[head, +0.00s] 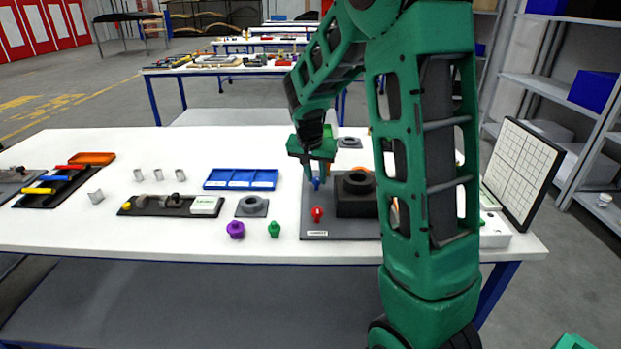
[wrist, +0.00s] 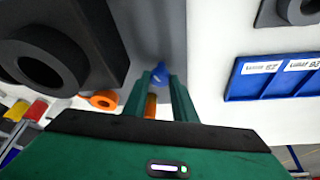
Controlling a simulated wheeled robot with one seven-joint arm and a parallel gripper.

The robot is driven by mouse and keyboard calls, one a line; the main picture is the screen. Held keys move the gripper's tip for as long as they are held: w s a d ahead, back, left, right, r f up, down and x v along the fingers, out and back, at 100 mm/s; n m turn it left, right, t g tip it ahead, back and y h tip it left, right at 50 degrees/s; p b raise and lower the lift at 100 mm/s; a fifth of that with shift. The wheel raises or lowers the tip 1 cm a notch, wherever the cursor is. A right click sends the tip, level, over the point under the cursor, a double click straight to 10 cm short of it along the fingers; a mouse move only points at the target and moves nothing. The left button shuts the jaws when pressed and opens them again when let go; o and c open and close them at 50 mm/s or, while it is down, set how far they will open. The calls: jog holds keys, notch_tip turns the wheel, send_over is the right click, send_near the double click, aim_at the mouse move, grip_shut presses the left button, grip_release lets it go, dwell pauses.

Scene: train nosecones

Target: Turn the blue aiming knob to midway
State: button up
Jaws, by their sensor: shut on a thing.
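The blue aiming knob (head: 316,184) stands on the dark grey base plate (head: 340,227), left of the black block with a round ring (head: 358,184). In the wrist view the knob (wrist: 159,73) sits between the tips of my gripper (wrist: 160,84). My gripper (head: 316,172) points down from above and is shut on the knob. A red knob (head: 317,214) stands nearer the front of the same plate. The knob's pointer direction is too small to tell, and my arm hides the plate's right part.
A blue tray (head: 240,180) lies left of the plate. A grey plate with a ring (head: 252,206), a purple piece (head: 236,229) and a green piece (head: 274,228) are left too. A gridded board (head: 522,172) stands at the right. The table's front left is clear.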

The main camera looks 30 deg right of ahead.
jog(key=m, duration=0.1)
jog(key=m+g, duration=0.1)
jog(key=m, duration=0.1)
jog(key=w+a+m, duration=0.1)
jog(key=m, duration=0.1)
jog(key=shift+g+h, duration=0.3)
jog(key=shift+h, duration=0.1)
jog(key=shift+r, duration=0.15)
jog(key=o, duration=0.7)
jog(key=shift+d, duration=0.1)
jog(key=shift+o, duration=0.2)
jog(key=shift+s+m, duration=0.1)
jog(key=shift+m, duration=0.2)
jog(key=shift+s+d, duration=0.1)
jog(key=shift+d, duration=0.1)
jog(key=w+v, duration=0.1)
jog(key=v, duration=0.9)
jog(key=shift+s+a+r, duration=0.2)
jog(key=shift+s+a, duration=0.05)
jog(key=shift+s, duration=0.1)
